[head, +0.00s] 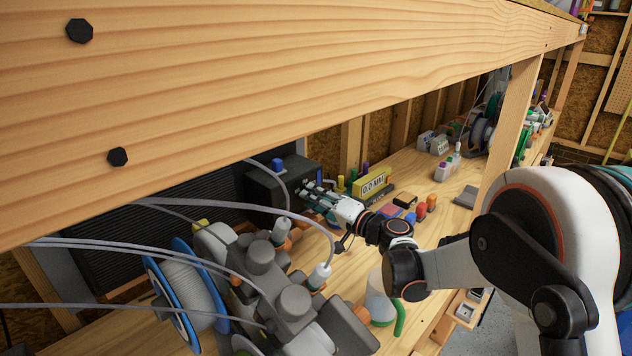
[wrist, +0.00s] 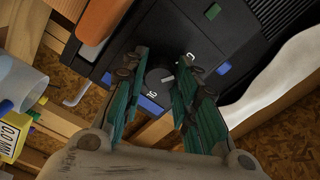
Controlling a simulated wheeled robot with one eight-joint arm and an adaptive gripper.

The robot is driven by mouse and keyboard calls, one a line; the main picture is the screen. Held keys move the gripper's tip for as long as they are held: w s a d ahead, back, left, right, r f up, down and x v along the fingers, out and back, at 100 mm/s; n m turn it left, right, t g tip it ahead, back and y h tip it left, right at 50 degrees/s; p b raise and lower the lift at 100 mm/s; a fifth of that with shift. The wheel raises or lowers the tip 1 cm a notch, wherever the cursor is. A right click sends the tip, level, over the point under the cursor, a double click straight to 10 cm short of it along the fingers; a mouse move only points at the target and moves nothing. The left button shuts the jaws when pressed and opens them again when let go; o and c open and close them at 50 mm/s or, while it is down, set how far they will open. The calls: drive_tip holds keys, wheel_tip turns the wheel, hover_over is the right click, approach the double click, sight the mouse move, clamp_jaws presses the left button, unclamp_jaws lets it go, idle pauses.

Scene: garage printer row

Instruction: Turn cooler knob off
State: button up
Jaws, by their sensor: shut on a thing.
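The cooler is a dark box (head: 262,187) at the back of the bench in the head view, and its black front panel (wrist: 200,35) fills the upper middle of the wrist view. A round dark knob (wrist: 156,80) with a pale pointer mark sits on that panel, with small white markings beside it. My gripper (wrist: 163,66) has its green-padded fingers on either side of the knob, shut on it. In the head view my gripper (head: 314,193) reaches the cooler's front, and the knob is hidden there.
A yellow box labelled 0.0 MM (head: 372,182) stands right of my gripper. A grey machine (head: 265,256) with a blue-rimmed spool (head: 185,290) and looping tubes is in front of the cooler. A thick wooden beam (head: 250,75) crosses overhead.

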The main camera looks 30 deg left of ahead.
drive_tip(key=shift+d, duration=0.1)
drive_tip(key=o, duration=1.1)
drive_tip(key=shift+c, duration=0.2)
drive_tip(key=v, duration=1.2)
drive_tip(key=shift+s+r, duration=0.2)
drive_tip(key=shift+w+d, duration=0.1)
drive_tip(key=shift+d, duration=0.05)
